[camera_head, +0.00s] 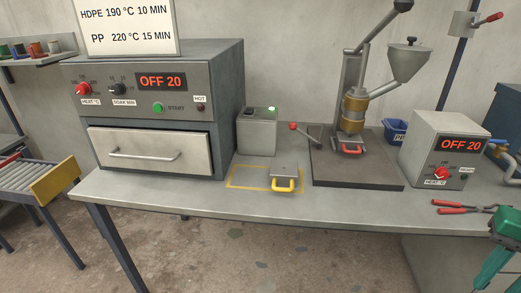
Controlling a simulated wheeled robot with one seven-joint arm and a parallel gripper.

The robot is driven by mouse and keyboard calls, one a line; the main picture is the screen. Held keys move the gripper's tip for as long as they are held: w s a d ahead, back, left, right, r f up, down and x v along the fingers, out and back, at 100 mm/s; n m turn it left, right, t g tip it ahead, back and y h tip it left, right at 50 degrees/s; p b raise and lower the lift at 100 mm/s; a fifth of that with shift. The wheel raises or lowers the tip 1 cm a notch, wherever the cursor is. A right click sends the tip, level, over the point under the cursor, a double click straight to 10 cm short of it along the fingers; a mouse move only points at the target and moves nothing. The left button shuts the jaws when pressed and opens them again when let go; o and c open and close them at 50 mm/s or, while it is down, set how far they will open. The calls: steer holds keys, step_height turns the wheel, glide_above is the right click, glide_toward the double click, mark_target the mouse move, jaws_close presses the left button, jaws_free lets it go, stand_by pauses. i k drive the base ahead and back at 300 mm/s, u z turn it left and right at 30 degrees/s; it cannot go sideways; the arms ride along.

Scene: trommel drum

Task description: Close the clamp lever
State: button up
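A lever with a red knob (292,126) sticks out to the left at the foot of the bench press (354,75); it looks like the clamp lever. Its rod slopes down to the right toward the press base. A small block with a red handle (347,149) sits under the press's brass-coloured barrel (353,112). I cannot tell from this view how the lever joins the clamp.
An oven (223,80) stands left on the workbench (210,200). A control box (430,145), red-handled pliers (462,208) and a green object (508,222) are at right.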

mark_target(292, 126)
steer(key=u, duration=0.35)
steer(key=k, duration=0.7)
steer(key=u, duration=0.7)
steer(key=i, duration=1)
steer(key=z, duration=0.4)
steer(key=i, duration=1.05)
steer(key=z, duration=0.7)
